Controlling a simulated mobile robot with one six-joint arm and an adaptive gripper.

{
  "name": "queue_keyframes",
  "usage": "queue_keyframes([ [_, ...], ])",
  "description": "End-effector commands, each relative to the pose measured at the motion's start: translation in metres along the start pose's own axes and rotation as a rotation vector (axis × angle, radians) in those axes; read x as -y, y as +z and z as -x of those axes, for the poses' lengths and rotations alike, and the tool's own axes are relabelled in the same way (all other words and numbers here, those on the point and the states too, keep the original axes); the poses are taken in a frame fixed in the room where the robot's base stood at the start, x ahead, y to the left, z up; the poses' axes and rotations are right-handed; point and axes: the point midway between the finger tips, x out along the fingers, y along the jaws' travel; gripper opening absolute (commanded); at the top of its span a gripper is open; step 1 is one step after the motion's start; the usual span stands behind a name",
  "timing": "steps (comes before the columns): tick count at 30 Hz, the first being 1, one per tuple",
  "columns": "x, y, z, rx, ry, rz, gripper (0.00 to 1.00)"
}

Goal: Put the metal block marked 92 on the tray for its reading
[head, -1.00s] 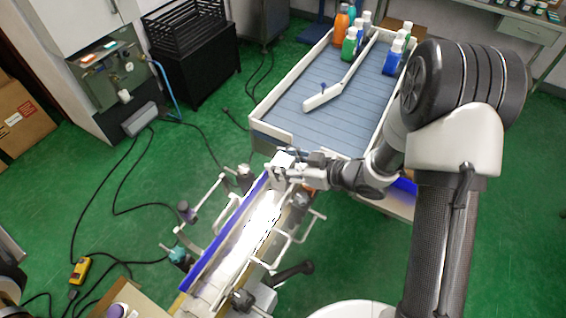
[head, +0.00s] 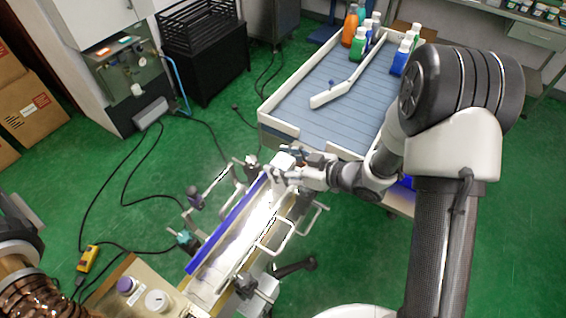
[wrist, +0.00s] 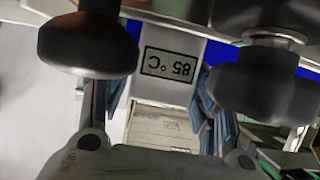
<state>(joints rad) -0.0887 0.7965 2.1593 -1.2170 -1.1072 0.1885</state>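My gripper (head: 280,178) is at the upper end of the bright channel, and its fingers are small there. In the wrist view, two dark rounded parts and blue-grey pads flank a pale surface with an upside-down label (wrist: 168,65) that seems to read 85 °C. I cannot tell whether that surface belongs to a block or to the machine, or whether the fingers touch it. No block marked 92 can be made out in either view. I cannot identify its reading tray.
The channel's long blue rail (head: 226,222) runs below my gripper, with rods and knobs beside it. A white-walled table (head: 325,122) holds several bottles at its far end. A panel with knobs (head: 150,285) stands at lower left. Cables cross the green floor (head: 110,178).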

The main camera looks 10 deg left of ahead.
Motion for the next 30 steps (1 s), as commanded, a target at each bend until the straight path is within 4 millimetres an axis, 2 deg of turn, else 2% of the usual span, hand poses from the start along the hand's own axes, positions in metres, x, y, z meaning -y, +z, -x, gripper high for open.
queue_keyframes([
  [3, 0.0, 0.0, 0.0, 0.0, 0.0, 0.0, 0.66],
  [14, 0.0, 0.0, 0.004, 0.0, 0.001, 0.0, 0.66],
  [17, -0.002, 0.0, 0.015, 0.0, 0.004, -0.001, 0.66],
  [27, -0.002, 0.0, 0.086, 0.0, 0.005, 0.0, 0.66],
  [30, -0.001, 0.0, 0.102, 0.0, 0.005, -0.001, 0.66],
])
